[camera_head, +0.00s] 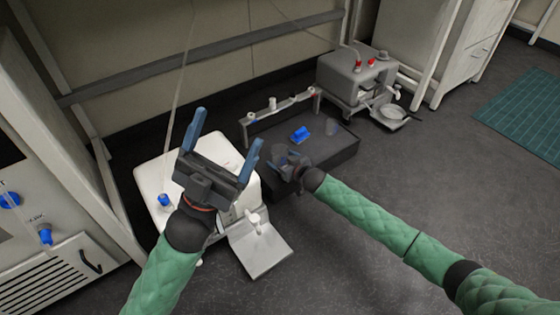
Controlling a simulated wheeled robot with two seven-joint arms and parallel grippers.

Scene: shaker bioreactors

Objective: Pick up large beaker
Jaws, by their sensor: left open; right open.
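A grey translucent beaker (280,151) stands at the front left of a dark low platform (340,154); it looks the larger of two cups there. A smaller grey cup (331,127) stands further back to the right. My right gripper (282,162) is open at the larger beaker, its fingers overlapping it in the picture. I cannot tell whether they touch it. My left gripper (226,132) is open and empty, raised over the white device with its fingers pointing up in the picture.
The white device (155,178) has a blue knob (163,200) and a front plate (264,255). A blue object (300,134) lies on the platform. A rack (280,103) stands behind it, and a grey machine (355,75) at the back right.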

